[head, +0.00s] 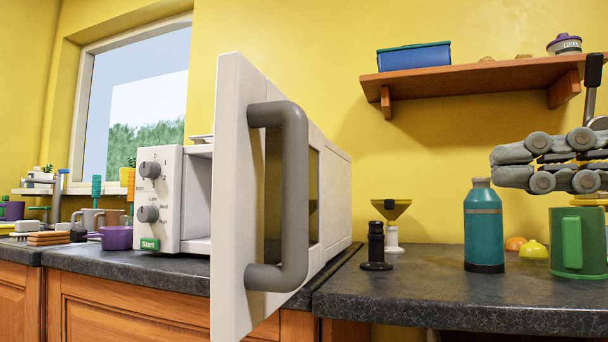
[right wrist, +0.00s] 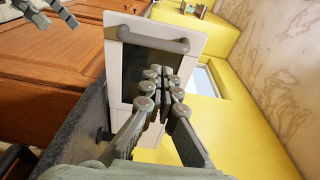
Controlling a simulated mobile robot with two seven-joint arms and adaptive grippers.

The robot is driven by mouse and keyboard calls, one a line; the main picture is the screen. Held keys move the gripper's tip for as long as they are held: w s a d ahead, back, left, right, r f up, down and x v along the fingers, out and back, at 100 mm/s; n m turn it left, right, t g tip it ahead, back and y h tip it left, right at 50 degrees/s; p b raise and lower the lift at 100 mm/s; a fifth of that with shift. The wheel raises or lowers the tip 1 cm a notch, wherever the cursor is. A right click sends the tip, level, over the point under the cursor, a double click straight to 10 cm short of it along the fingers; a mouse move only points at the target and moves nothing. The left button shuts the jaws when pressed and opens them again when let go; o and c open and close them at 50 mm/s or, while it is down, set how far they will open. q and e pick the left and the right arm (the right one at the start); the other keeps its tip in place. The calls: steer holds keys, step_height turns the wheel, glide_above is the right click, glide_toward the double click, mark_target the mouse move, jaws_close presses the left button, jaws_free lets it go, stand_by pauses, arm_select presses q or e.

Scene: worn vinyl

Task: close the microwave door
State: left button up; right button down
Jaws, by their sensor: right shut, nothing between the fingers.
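The white microwave (head: 171,222) stands on the counter, its dials and green Start button facing front. Its door (head: 232,120) is wide open, swung out toward me, with the thick grey handle (head: 292,190) on the outer face. A strip of the cavity shows left of the door. My right gripper (head: 492,168) is shut and empty, right of the door and apart from it. In the right wrist view its fingertips (right wrist: 162,74) overlap the door's dark window, below the handle (right wrist: 150,42). My left gripper (right wrist: 66,24) shows only there, at top left, its fingers apart.
A teal bottle (head: 483,230), a green mug (head: 577,243) and a black pepper mill (head: 376,246) stand on the right counter (head: 430,292). A wooden shelf (head: 470,78) holds a blue box (head: 413,57). Mugs and a purple cup (head: 117,238) stand left of the microwave.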

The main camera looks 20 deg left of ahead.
mark_target(306, 177)
steer(key=w+a, duration=0.1)
steer(key=a, duration=0.8)
steer(key=w+a, duration=0.1)
steer(key=a, duration=0.3)
steer(key=shift+w+a, duration=0.3)
steer(key=shift+a, duration=0.15)
